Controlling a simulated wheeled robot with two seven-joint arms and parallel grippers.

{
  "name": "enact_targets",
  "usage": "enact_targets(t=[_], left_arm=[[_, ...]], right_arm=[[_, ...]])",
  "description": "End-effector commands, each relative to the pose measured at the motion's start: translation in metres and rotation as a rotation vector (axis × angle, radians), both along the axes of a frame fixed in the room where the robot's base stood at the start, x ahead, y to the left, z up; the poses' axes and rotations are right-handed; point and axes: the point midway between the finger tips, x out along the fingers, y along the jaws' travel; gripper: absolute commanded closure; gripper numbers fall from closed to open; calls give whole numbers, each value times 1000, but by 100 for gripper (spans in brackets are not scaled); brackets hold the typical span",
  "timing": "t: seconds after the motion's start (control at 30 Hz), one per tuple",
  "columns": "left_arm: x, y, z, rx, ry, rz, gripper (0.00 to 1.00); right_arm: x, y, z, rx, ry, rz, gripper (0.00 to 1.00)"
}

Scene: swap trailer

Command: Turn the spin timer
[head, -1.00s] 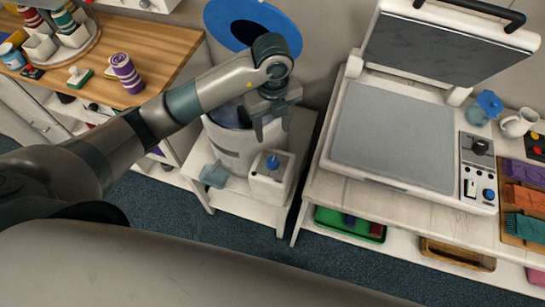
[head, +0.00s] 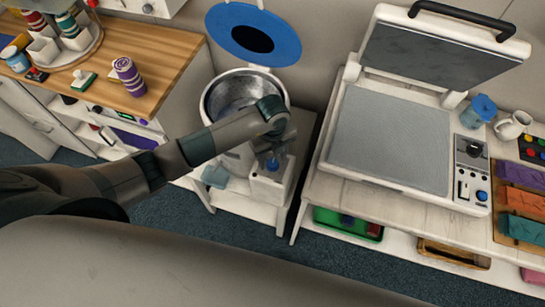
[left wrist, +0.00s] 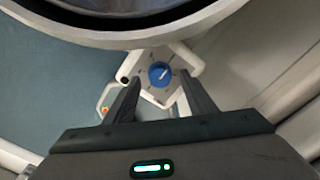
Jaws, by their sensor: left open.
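The spin timer is a blue round knob (left wrist: 161,74) with a pale pointer line, on the face of a white control box (left wrist: 143,66). I cannot tell a contact. In the head view the left gripper (head: 272,155) is just above the knob. My right gripper is not in view.
The metal spinner drum (head: 235,92) with its raised blue lid (head: 253,35) stands right behind the box. A blue-grey cup (head: 215,176) stands left of the box. A heat press (head: 390,140) stands on the white table to the right.

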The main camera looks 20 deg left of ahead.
Motion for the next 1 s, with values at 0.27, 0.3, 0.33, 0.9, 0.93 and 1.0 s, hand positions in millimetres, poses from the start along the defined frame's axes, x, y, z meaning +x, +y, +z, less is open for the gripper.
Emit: enact_targets(t=[0.27, 0.3, 0.33, 0.9, 0.93, 1.0], left_arm=[[0, 0, -14, -1, 1, 0, 50], [0, 0, -14, 0, 0, 0, 50], [0, 0, -14, -1, -1, 0, 50], [0, 0, -14, 0, 0, -6, 91], [0, 0, -14, 0, 0, -9, 91], [0, 0, -14, 1, -1, -21, 91]], right_arm=[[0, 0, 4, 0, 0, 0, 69], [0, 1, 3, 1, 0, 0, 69], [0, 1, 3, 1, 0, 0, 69], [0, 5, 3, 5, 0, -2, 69], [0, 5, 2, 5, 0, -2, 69], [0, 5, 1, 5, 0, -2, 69]])
